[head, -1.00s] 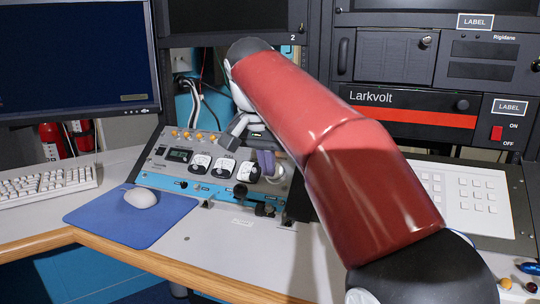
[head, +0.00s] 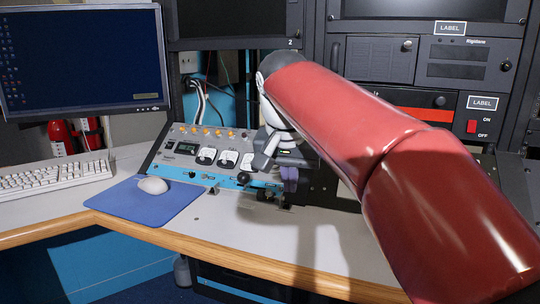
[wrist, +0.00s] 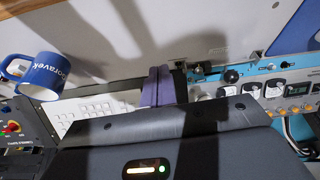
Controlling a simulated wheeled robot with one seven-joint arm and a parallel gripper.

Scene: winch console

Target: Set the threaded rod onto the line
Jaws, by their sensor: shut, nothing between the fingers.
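I cannot make out a threaded rod in either view, and I cannot pick out the line. My gripper (head: 290,182) hangs low over the desk at the right end of the sloped meter console (head: 215,158). Its purple fingers are together and empty, and they also show in the wrist view (wrist: 157,86). In the wrist view the console (wrist: 283,88) lies to the right of the fingers. My red arm hides much of the right side of the desk in the head view.
A blue mug (wrist: 42,75) and white keypad (wrist: 95,112) show in the wrist view. A mouse (head: 152,185) rests on a blue pad (head: 145,204), beside a keyboard (head: 55,175). Rack units (head: 380,62) stand behind. The desk front (head: 220,225) is clear.

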